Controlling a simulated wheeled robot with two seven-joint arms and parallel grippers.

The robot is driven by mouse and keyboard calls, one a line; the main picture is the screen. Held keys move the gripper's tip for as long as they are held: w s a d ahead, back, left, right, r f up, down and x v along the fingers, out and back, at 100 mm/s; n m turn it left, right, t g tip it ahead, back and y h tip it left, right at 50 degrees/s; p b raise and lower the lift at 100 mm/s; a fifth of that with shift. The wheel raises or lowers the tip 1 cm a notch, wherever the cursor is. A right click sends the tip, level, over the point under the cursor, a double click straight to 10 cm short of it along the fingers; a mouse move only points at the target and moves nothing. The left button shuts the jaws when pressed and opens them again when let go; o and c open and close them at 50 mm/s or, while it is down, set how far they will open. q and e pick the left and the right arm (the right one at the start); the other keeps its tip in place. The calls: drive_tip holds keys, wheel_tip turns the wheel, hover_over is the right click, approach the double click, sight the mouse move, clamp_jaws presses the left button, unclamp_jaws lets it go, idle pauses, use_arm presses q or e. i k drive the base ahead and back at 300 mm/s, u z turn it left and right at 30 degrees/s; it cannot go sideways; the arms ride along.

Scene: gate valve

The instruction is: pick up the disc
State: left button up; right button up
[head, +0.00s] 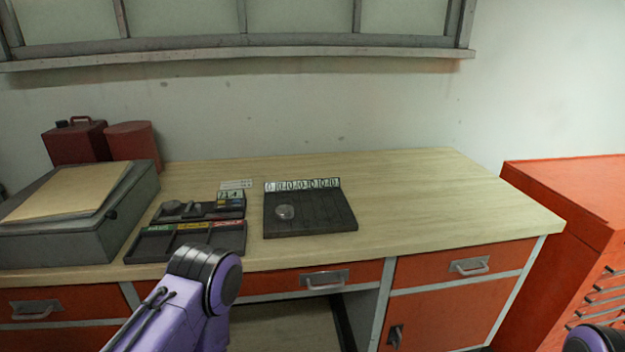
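A small grey round disc (285,212) lies on the left part of a dark slotted tray (325,222) on the workbench. A row of white labels with round marks stands along the tray's back edge. My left arm comes up from the bottom, in front of the bench and left of the dark tray; its gripper fingers do not show. Only a small part of my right arm shows at the bottom right corner, and its gripper is out of view. Nothing covers the disc.
Left of the tray are a dark sorting tray (150,244) with coloured labels and another dark tray (170,217) holding grey parts. A grey box (60,238), red cans (133,142) and a red cabinet (570,210) stand around. The bench top (430,200) is clear on the right.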

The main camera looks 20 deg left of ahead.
sight(172, 206)
drive_tip(key=z, duration=0.35)
drive_tip(key=k, duration=0.45)
drive_tip(key=u, duration=1.2)
drive_tip(key=i, duration=0.5)
